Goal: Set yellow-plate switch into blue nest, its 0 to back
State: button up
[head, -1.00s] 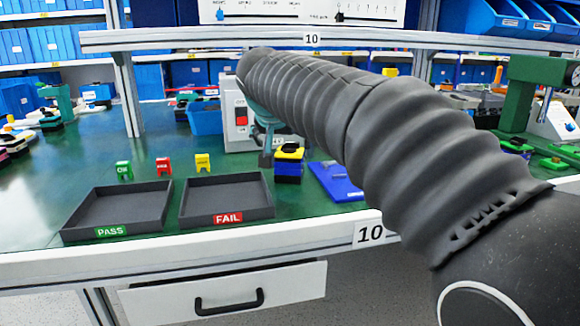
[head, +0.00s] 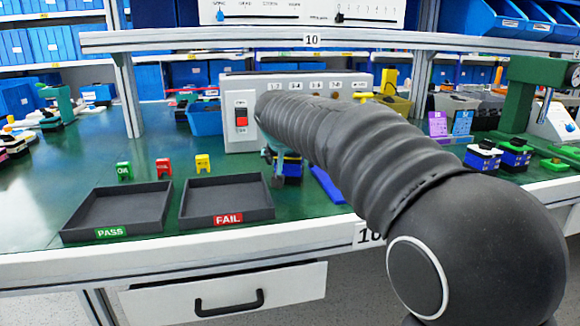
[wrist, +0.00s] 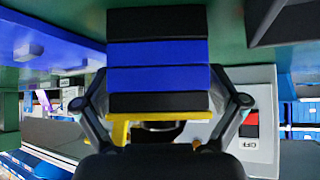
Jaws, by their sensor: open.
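The yellow-plate switch (head: 292,167) stands on the green table in front of the grey panel, mostly hidden by my arm in the head view. In the wrist view the switch (wrist: 158,60) shows a black and blue banded body, a yellow plate edge and a dark knob. My gripper (head: 275,162) is at the switch. In the wrist view my gripper (wrist: 160,88) is open, with one finger at each side of the body; I cannot tell whether they touch. The blue nest (head: 325,184) lies just right of the switch, partly behind my arm. The 0 mark is not readable.
The grey panel (head: 238,125) with a red switch stands close behind. The PASS tray (head: 118,232) and FAIL tray (head: 228,217) lie to the left, with small coloured tags behind them. Other switches (head: 483,156) stand at the right.

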jog(key=c, duration=1.5)
